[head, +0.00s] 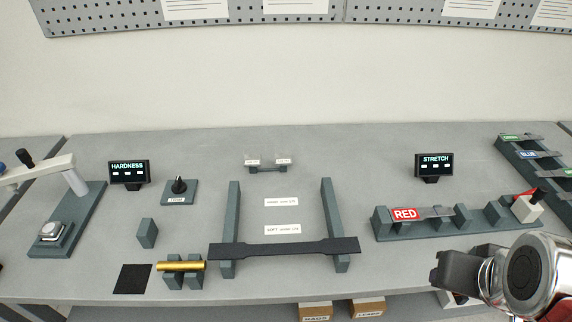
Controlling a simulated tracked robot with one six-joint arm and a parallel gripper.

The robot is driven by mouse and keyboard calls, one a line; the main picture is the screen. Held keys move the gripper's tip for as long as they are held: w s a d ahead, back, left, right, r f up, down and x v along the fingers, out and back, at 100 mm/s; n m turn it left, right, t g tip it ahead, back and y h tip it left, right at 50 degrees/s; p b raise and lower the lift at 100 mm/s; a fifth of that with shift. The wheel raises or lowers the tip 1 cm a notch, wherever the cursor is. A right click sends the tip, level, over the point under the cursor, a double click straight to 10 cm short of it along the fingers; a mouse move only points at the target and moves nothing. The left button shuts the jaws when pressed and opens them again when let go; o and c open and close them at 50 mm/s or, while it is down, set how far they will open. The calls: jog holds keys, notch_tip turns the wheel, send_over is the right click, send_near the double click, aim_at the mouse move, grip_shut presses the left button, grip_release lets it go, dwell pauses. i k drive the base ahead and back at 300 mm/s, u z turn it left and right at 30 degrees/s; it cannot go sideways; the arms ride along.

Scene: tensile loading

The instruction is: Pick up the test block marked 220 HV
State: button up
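No marking reading 220 HV is legible in the head view. Two small pale pieces with tiny labels, the left one (252,162) and the right one (283,161), stand on a small dark rack (267,170) at the back middle of the bench; their text is too small to read. A silvery round-topped piece (52,230) sits on the stand at the left. My gripper (447,272) is at the lower right, dark and seen partly from the side, well away from the rack. Its finger gap is not clear, and I see nothing held in it.
A dark flat bar (285,248) lies across two rails in the middle. A brass rod (181,265) rests on blocks near the front left. The HARDNESS display (128,170) and STRETCH display (434,164) stand behind. The RED fixture (405,232) is near my arm.

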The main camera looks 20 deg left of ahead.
aim_at(281, 158)
jog(key=k, duration=1.15)
jog(key=u, duration=1.25)
jog(key=i, duration=1.65)
jog(key=u, duration=0.05)
